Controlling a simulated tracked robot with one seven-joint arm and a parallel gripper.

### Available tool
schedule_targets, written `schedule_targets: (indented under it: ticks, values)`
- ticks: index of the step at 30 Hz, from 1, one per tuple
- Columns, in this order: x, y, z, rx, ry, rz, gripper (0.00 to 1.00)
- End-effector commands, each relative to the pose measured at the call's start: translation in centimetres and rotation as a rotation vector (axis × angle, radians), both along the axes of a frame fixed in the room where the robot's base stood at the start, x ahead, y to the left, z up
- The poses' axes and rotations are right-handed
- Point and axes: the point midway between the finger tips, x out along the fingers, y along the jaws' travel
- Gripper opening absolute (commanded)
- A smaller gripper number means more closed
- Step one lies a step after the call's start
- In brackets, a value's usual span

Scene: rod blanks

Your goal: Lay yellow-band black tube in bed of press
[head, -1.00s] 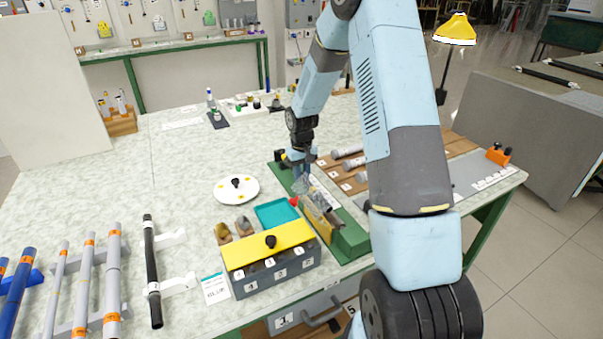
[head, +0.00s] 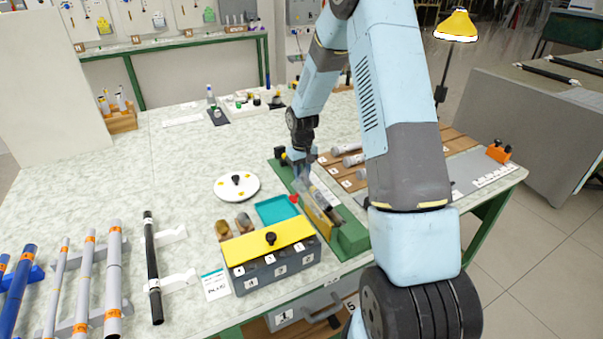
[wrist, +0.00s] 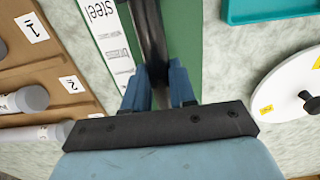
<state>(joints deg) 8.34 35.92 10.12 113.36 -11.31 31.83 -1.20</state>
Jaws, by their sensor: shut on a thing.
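My gripper (head: 301,182) is over the green press (head: 350,238) near the table's right side. In the wrist view my gripper (wrist: 160,82) is shut on a dark, shiny bar (wrist: 150,30) that runs along the green base beside a white "steel" label. No yellow band shows on this bar, and I cannot tell whether it is a tube or a press part. A long black tube (head: 151,265) lies on white cradles at the left. Its bands look pale, and no yellow can be made out. The press bed is partly hidden by my gripper and a yellow plate (head: 316,216).
A grey box with a yellow lid (head: 270,243) stands left of the press, near a teal tray (head: 276,210) and a white disc (head: 237,186). Grey and blue tubes lie at far left. The table's middle left is clear.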

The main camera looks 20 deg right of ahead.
Motion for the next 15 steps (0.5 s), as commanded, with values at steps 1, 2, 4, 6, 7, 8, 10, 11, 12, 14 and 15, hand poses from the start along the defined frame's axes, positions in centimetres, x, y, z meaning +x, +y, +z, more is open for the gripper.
schedule_targets:
  ticks: [1, 2, 4, 6, 7, 8, 10, 11, 12, 14, 15]
  values:
    - [-0.01, 0.01, -0.09, 0.0, 0.0, 0.0, 0.09]
    - [-0.01, 0.01, -0.14, 0.0, 0.0, 0.0, 0.09]
    - [-0.01, 0.01, -0.19, 0.0, 0.0, 0.0, 0.27]
    - [0.0, 0.01, -0.17, 0.0, 0.0, 0.0, 0.34]
    - [0.0, 0.06, -0.17, 0.0, 0.0, 0.001, 0.37]
    - [0.0, 0.1, -0.17, 0.0, 0.0, 0.001, 0.4]
    - [0.0, 0.11, -0.17, 0.0, 0.0, 0.001, 0.47]
    - [0.0, 0.11, -0.16, 0.0, 0.0, 0.001, 0.49]
    - [0.0, 0.11, -0.16, 0.0, 0.0, 0.001, 0.53]
    - [0.0, 0.11, -0.16, 0.0, 0.0, 0.001, 0.55]
    - [0.0, 0.11, -0.16, 0.0, 0.0, 0.001, 0.55]
